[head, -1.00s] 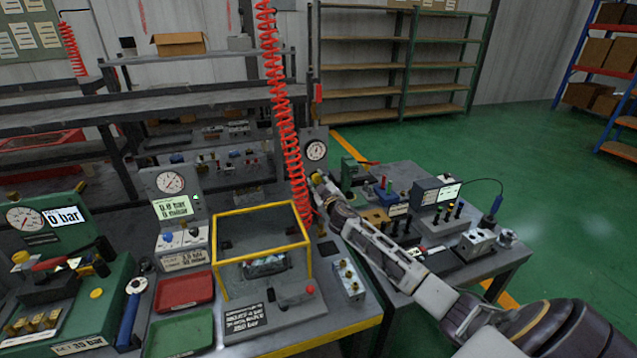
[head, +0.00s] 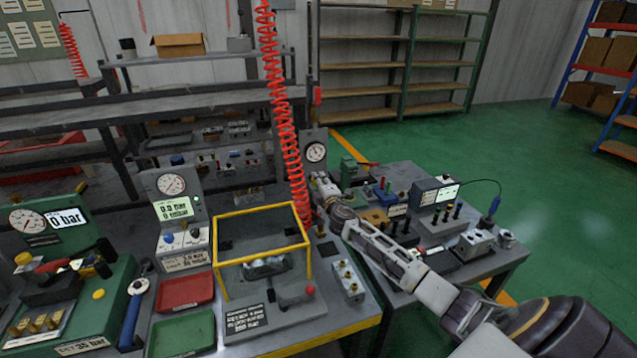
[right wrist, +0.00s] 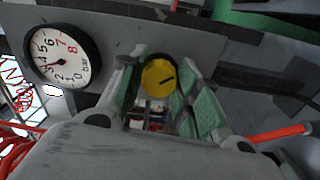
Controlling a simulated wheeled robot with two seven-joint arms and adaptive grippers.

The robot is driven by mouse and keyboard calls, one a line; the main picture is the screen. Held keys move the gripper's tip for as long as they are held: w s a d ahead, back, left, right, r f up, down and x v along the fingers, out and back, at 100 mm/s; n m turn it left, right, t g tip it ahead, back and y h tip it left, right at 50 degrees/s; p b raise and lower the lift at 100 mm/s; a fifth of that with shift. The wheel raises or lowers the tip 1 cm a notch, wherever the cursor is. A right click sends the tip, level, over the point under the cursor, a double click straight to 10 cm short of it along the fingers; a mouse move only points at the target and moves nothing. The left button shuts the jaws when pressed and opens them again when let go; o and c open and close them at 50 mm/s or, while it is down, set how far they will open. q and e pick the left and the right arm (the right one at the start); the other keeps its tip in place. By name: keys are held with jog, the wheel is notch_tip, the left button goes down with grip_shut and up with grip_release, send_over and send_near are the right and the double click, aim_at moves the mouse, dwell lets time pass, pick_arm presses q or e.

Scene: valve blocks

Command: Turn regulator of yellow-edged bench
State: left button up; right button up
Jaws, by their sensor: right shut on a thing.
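The bench with the yellow front edge (head: 330,334) is in the lower middle of the head view. At its back right a grey panel carries a round gauge (head: 316,152), which is large in the right wrist view (right wrist: 62,57); its needle points to the left side of the dial. The regulator is a yellow round knob (right wrist: 158,78) with a dark mark, beside the gauge. My right gripper (head: 318,184) is below the gauge in the head view, shut on the knob, with green-padded fingers on both sides of it. The head view hides the knob behind the gripper. My left gripper is not visible.
A red coiled hose (head: 284,120) hangs just left of my right gripper. A yellow-framed box (head: 262,237) stands on the bench in front. A side bench with several instruments (head: 440,195) lies under my right arm. Green floor is clear beyond.

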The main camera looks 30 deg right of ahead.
jog(key=shift+n, duration=0.6)
jog(key=o, duration=1)
jog(key=shift+a, duration=0.1)
jog(key=shift+s, duration=0.15)
jog(key=shift+v, duration=5.85)
jog(key=shift+s+f, duration=0.1)
jog(key=shift+f, duration=0.05)
